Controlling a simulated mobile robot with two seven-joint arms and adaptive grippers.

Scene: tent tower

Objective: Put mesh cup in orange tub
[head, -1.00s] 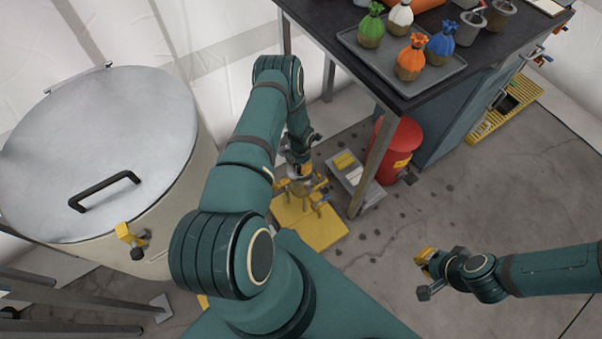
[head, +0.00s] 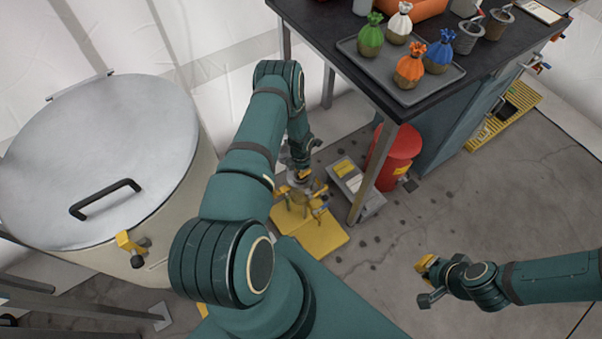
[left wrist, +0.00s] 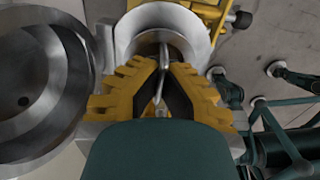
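Two grey cups with thin handles, one (head: 468,36) nearer and one (head: 498,20) farther, stand on the dark table; I cannot tell if either is the mesh cup. An orange container (head: 416,5), cut off by the top edge, may be the orange tub. My left gripper (head: 304,184) is low beside the table, above a yellow base. In the left wrist view its yellow fingers (left wrist: 166,72) close in on a thin metal rod (left wrist: 163,50) in front of a round metal vessel (left wrist: 201,32). My right gripper (head: 427,268) is over the floor; its fingertips are unclear.
A grey tray (head: 440,82) with several tied bags sits at the table's near corner. A table leg (head: 374,170), a red bin (head: 400,150) and a grey box (head: 345,172) stand near my left gripper. A large lidded drum (head: 100,150) is at left.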

